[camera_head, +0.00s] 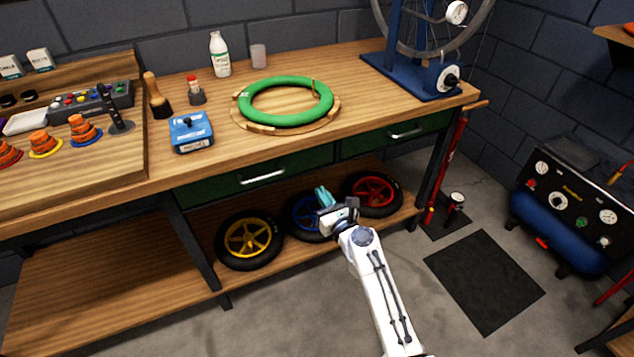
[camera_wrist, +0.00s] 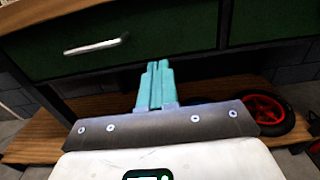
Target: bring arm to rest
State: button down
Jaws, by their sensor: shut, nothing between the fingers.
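My gripper (camera_head: 324,195) has teal fingers and is at the end of my white arm, in front of the bench's lower shelf in the head view. The fingers are shut together with nothing between them; the wrist view shows them side by side (camera_wrist: 155,84). In the head view my gripper covers part of the blue-rimmed wheel (camera_head: 301,215). My arm reaches up from the bottom of the picture, with free floor around it. I cannot tell whether the fingers touch anything, but no contact shows.
The lower shelf (camera_head: 110,312) also holds a yellow-rimmed wheel (camera_head: 248,240) and a red-rimmed wheel (camera_head: 373,193). Green drawers (camera_head: 300,165) are shut above. A green ring (camera_head: 287,122) lies on the worktop. A red floor pump (camera_head: 453,165) and blue compressor (camera_head: 560,225) stand right.

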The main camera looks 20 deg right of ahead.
jog(key=s+a+f+n+g+y+p, duration=0.1)
jog(key=s+a+f+n+g+y, duration=0.2)
jog(key=s+n, duration=0.75)
jog(key=s+a+n+g+y+p, duration=0.2)
jog(key=s+n+g, duration=0.3)
jog(key=s+n, duration=0.55)
jog(key=s+d+r+n+g+h, duration=0.1)
jog(key=s+d+n+g+h, duration=0.1)
jog(key=s+n+g, duration=0.2)
jog(key=s+d+r+n+g+h+p, duration=0.1)
jog(key=s+n+g, duration=0.4)
jog(key=s+n, duration=0.5)
jog(key=s+d+r+h, duration=0.1)
jog(key=s+d+h, duration=0.1)
jog(key=s, duration=0.7)
jog(key=shift+s+d+r+n+p, duration=0.15)
jog(key=shift+s+d+n+p, duration=0.1)
jog(key=shift+n+p, duration=0.05)
